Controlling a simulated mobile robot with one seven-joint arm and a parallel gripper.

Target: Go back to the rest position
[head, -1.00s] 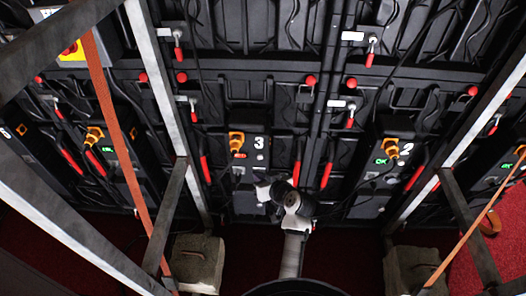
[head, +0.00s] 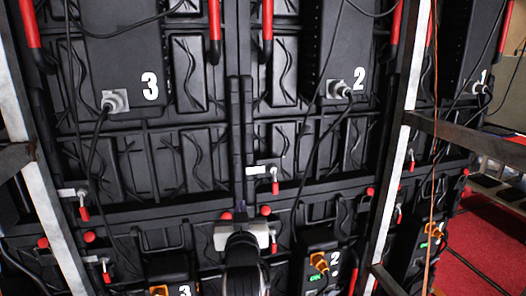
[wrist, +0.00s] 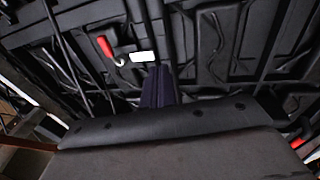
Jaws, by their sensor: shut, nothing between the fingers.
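My gripper (head: 240,212) is in the lower middle of the head view, raised in front of the black video wall (head: 150,160). Its dark fingers are together and hold nothing; they point up at the wall. In the wrist view the closed fingers (wrist: 159,88) stand above the dark gripper body, with wall panels behind. Whether the fingertips touch the wall cannot be told.
Upper wall boxes 3 (head: 125,60) and 2 (head: 345,50) have grey plugs with cables. Lower box 2 (head: 320,262) has an orange plug and green display. Metal struts (head: 402,130) stand at both sides. Red-handled latches (head: 275,180) stick out. Red floor (head: 490,240) shows at right.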

